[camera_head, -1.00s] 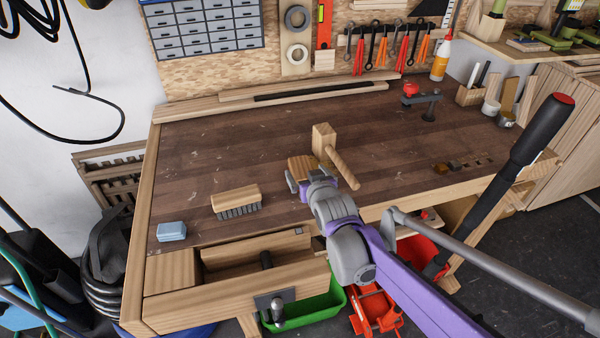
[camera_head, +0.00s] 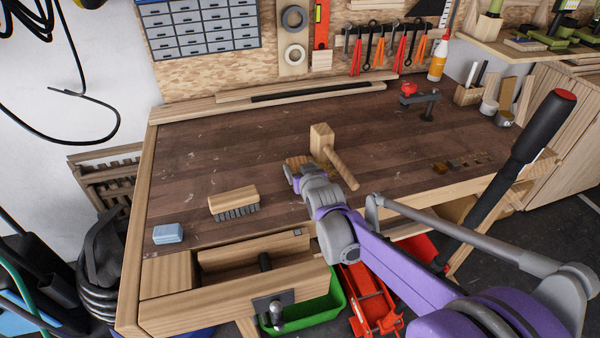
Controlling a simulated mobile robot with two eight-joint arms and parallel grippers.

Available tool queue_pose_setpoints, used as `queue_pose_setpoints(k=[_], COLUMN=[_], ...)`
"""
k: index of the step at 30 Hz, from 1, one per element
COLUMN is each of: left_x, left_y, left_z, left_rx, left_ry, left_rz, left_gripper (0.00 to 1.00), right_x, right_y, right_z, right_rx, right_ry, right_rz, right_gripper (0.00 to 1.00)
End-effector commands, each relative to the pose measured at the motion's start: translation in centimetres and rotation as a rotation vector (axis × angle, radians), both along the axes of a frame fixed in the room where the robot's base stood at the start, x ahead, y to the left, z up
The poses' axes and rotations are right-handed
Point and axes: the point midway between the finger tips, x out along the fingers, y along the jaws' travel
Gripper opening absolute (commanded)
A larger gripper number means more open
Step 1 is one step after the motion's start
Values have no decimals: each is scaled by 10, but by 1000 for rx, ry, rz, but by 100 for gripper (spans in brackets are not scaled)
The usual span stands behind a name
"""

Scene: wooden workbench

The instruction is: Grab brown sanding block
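The brown sanding block (camera_head: 296,160) lies on the workbench, just left of the wooden mallet. Only its top part shows; my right gripper covers the near side. My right gripper (camera_head: 291,174) is low over the bench at the block's near side, with its arm coming in from the lower right. Its fingers are small and partly hidden by the wrist, so I cannot tell whether they are open or touch the block. My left gripper is not in view.
The wooden mallet (camera_head: 322,138) is close to the right of my gripper. A wooden brush (camera_head: 233,198) and a light blue block (camera_head: 168,234) lie to the left. A small clamp (camera_head: 428,105) stands at the back right. The bench's left middle is clear.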

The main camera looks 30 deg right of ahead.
Motion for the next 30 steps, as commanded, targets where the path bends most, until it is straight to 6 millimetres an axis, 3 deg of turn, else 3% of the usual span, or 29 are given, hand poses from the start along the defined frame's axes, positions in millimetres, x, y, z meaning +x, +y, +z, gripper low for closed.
queue_pose_setpoints(k=[1,8,17,30], left_x=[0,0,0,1], left_y=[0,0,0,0], left_z=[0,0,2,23], left_rx=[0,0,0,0], left_ry=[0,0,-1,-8], left_rz=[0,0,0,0], left_gripper=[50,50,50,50], right_x=[0,0,0,0], right_y=[0,0,0,0], right_z=[0,0,7,87], right_rx=[0,0,1,1], right_ry=[0,0,-1,-1], right_rz=[0,0,0,0], right_gripper=[55,14,14,14])
